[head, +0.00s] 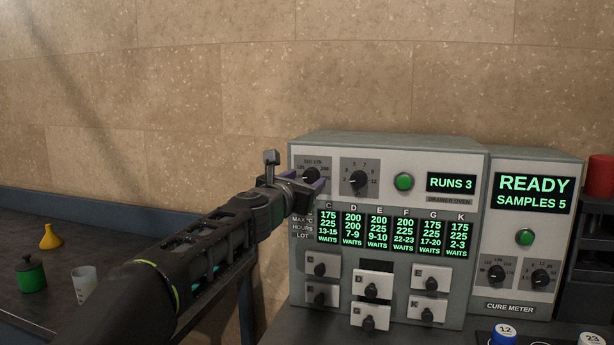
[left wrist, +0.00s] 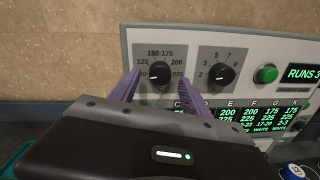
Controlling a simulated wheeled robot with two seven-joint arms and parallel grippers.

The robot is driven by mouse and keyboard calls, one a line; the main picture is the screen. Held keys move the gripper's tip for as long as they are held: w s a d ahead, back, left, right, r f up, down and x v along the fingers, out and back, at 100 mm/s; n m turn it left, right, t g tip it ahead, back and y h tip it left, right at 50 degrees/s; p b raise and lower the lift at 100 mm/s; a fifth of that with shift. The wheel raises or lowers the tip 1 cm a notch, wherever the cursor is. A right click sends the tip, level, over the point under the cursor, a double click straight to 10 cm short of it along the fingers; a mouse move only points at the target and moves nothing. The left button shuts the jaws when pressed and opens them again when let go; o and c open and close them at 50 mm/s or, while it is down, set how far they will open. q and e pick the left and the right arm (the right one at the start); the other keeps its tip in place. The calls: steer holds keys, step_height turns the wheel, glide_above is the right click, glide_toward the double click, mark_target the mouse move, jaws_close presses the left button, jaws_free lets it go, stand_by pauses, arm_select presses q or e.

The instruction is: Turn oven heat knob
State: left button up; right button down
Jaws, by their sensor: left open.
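The grey drawer oven (head: 390,148) stands on the bench against the wall. Its heat knob (head: 311,175) is a black dial at the panel's upper left, partly hidden by my gripper in the head view. In the left wrist view the heat knob (left wrist: 159,73) shows clearly, on a grey plate marked with numbers such as 150, 175, 200 and 225. My left gripper (head: 314,185) is open, its purple fingers just in front of the panel. In the left wrist view the fingers (left wrist: 157,88) lie either side of the knob's lower part; contact cannot be told. My right gripper is not in view.
A second dial (head: 358,181) and a green button (head: 404,182) sit right of the heat knob. Small drawers (head: 372,284) are below. The cure meter (head: 528,240) stands at right. A yellow funnel (head: 50,238), green bottle (head: 31,275) and beaker (head: 84,284) are at left.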

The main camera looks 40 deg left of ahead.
arm_select(q)
steer(key=shift+x, duration=0.95)
steer(key=shift+c, duration=0.3)
jaws_close()
